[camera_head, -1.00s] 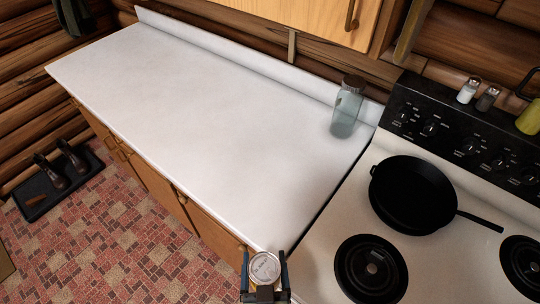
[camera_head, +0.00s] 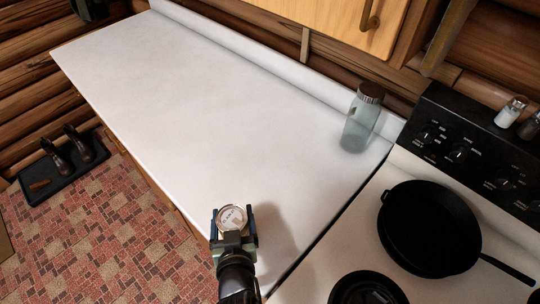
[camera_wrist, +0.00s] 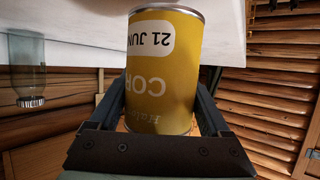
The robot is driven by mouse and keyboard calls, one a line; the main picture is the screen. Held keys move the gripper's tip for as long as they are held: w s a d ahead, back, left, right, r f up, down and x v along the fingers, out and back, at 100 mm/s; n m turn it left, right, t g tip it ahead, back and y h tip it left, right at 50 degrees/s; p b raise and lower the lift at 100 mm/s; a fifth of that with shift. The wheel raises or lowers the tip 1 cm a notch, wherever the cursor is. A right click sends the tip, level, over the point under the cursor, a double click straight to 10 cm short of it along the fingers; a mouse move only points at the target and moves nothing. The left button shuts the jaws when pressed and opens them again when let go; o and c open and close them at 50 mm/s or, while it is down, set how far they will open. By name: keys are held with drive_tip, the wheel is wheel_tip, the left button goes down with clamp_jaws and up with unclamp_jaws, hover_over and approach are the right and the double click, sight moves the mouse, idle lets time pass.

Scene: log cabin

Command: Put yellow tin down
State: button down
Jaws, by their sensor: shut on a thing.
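The yellow tin (camera_wrist: 160,75) is between the fingers of my gripper in the wrist view, its label upside down in that picture. In the head view its round metal lid (camera_head: 232,217) faces up between the fingertips. My gripper (camera_head: 233,222) is shut on the tin, at the front edge of the white counter (camera_head: 190,100), near its right end. A shadow falls on the counter to the right of the gripper. I cannot tell whether the tin touches the counter, as its base is hidden in the head view.
A glass jar (camera_head: 362,120) with a brown lid stands at the counter's back right. The stove with a black pan (camera_head: 430,230) is on the right. Salt and pepper shakers (camera_head: 511,111) stand on the stove's back panel. Most of the counter is bare.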

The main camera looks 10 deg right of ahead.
drive_tip(key=w+r+m+h+b, duration=0.1)
drive_tip(key=w+r, duration=0.3)
drive_tip(key=w, duration=0.3)
drive_tip(key=w+r+m+h+b, duration=0.1)
drive_tip(key=w+r+b, duration=0.15)
drive_tip(key=w, duration=0.45)
drive_tip(key=shift+w+d+f, duration=0.15)
drive_tip(key=shift+f, duration=2.15)
drive_tip(key=shift+w+d+f, duration=0.1)
drive_tip(key=shift+d+f, duration=0.05)
drive_tip(key=shift+f, duration=2.1)
drive_tip(key=shift+f, duration=0.2)
unclamp_jaws()
drive_tip(key=shift+s, duration=0.1)
drive_tip(key=shift+r, duration=0.2)
